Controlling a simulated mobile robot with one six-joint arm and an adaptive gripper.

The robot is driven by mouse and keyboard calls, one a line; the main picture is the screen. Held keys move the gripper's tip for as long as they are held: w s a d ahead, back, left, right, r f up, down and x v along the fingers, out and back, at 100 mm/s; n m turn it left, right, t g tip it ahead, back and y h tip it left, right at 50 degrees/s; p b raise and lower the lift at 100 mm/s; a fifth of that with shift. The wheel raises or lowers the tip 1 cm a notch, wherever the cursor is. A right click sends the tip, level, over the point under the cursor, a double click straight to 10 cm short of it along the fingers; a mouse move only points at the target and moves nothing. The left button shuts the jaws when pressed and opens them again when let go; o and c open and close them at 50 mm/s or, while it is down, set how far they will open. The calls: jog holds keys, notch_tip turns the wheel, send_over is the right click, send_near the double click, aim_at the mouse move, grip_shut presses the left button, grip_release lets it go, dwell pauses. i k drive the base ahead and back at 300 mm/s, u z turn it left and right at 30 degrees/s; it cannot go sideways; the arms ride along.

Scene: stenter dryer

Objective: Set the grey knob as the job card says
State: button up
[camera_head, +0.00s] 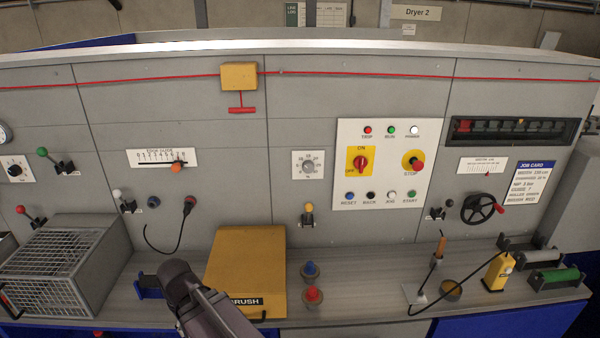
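The grey knob (309,166) sits on a small white scale plate (297,174) on the grey front panel, left of the white control plate. Its scale figures and pointer are too small to read surely. The job card (533,183) is at the right, white with a blue header. Its lines seem to list width, overfeed, nip, guide, roller and more; the overfeed line looks like 60 %, but the print is blurred. My arm (205,305) reaches in from the bottom, left of centre, low over the bench and well away from the knob. My gripper's fingers cannot be made out.
The control plate (382,205) carries a red switch, a stop button and several small buttons. A yellow brush box (245,262), a wire cage (62,275), and blue (310,270) and red (312,295) knobbed pieces stand on the bench. The panel directly around the knob is clear.

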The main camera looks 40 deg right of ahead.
aim_at(309, 166)
jog(key=u, duration=0.1)
jog(key=k, duration=1.8)
jog(key=z, duration=0.85)
jog(key=i, duration=1)
